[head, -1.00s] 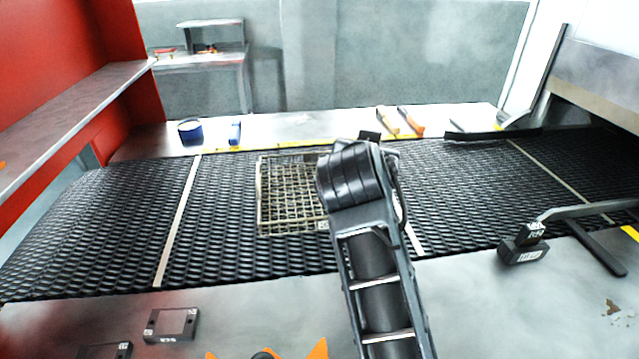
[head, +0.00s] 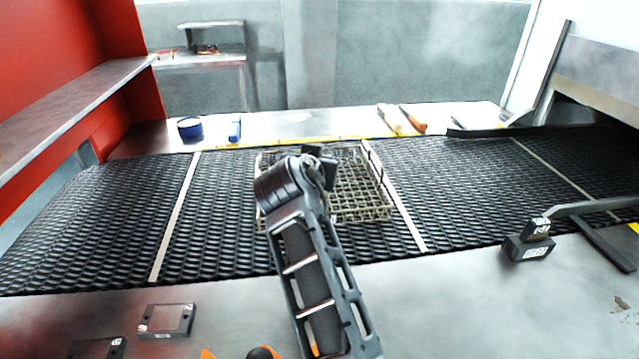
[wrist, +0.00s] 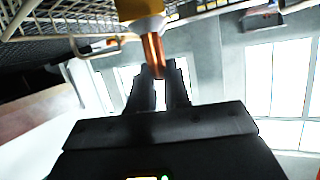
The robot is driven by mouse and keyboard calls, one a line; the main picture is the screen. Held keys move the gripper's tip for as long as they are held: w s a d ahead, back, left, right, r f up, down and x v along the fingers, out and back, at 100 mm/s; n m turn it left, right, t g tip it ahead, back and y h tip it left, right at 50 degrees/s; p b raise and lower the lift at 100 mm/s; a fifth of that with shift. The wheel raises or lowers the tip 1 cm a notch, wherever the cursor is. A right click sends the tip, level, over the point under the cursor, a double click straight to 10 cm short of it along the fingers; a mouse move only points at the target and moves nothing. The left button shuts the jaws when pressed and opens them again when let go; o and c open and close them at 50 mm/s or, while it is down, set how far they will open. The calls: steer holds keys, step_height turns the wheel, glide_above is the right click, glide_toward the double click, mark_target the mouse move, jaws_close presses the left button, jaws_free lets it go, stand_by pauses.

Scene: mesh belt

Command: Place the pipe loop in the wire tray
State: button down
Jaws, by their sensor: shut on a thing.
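The wire tray (head: 376,213) is a shallow metal mesh basket on the black mesh belt, near the middle of the head view. My arm covers its left part there. Tray wires (wrist: 28,22) also show at the upper left of the wrist view. My gripper (wrist: 160,84) is shut on the pipe loop (wrist: 151,52), a copper piece between the fingertips. A yellow and white part sits at the copper's upper end; I cannot tell whether it belongs to the loop. In the head view my wrist is over the tray's left side and hides the loop.
The mesh belt (head: 120,220) runs across the view with pale crossbars. A blue tape roll (head: 190,130) and orange-handled tools (head: 412,118) lie on the far ledge. A labelled black block (head: 529,243) with a bar stands at the right. A small black frame (head: 167,320) lies at the front left.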

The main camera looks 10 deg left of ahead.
steer(key=shift+f+b, duration=0.9)
steer(key=shift+f, duration=0.95)
steer(key=shift+f, duration=0.1)
steer(key=c, duration=1.1)
jaws_free()
steer(key=shift+f, duration=0.1)
steer(key=shift+r, duration=0.25)
steer(key=d+p+v, duration=0.1)
steer(key=p+v, duration=0.3)
steer(key=v, duration=0.8)
steer(key=shift+a, duration=0.45)
